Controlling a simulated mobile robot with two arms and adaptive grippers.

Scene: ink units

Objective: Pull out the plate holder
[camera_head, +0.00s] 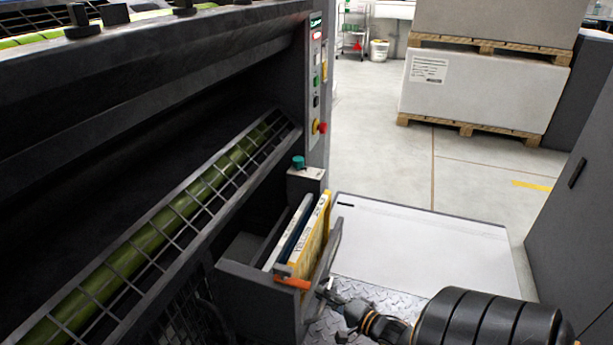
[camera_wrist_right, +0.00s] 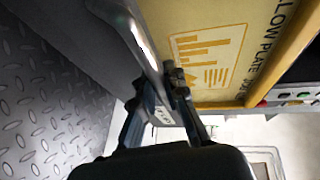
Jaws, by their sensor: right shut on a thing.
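The plate holder (camera_head: 250,291) is a dark grey open-topped bin at the side of the press, standing out from its opening. Several upright plates stand in it, the front one a yellow plate (camera_head: 311,238), which also fills the upper right of the wrist view (camera_wrist_right: 215,50). A grey bar handle (camera_head: 334,248) runs along the holder's outer side. It also shows in the wrist view (camera_wrist_right: 138,38). My right gripper (camera_head: 328,294) reaches in from the lower right and is shut on the handle; its fingers close on the bar in the wrist view (camera_wrist_right: 172,82). My left gripper is not in view.
The press has a control panel (camera_head: 317,90) with buttons and a roller behind a wire guard (camera_head: 150,235). A white-topped low platform (camera_head: 420,245) lies right of the holder. A tread-plate floor (camera_head: 385,296) is below my right arm. Loaded pallets (camera_head: 480,90) stand behind; a dark cabinet (camera_head: 575,215) stands at right.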

